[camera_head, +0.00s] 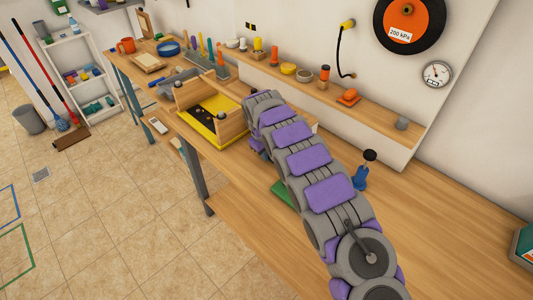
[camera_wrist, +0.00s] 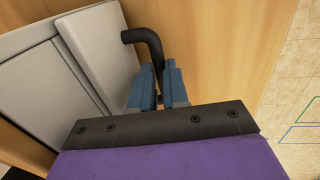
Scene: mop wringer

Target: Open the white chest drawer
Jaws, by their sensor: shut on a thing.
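The white chest (camera_wrist: 45,85) fills the left of the wrist view, on the wooden surface. Its white drawer front (camera_wrist: 103,48) faces right, with a thin dark seam between it and the body. A black bent handle (camera_wrist: 145,36) sticks out from the front. My gripper (camera_wrist: 160,70), with blue fingers, is shut on the handle, one finger on each side. In the head view my arm hides the gripper and most of the chest.
A yellow tray with wooden sides (camera_head: 222,128) stands beside my arm on the bench. A blue lever device (camera_head: 362,178) stands to the right. A narrow shelf (camera_head: 375,117) with small items runs along the wall. Floor (camera_head: 120,215) is clear left of the bench.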

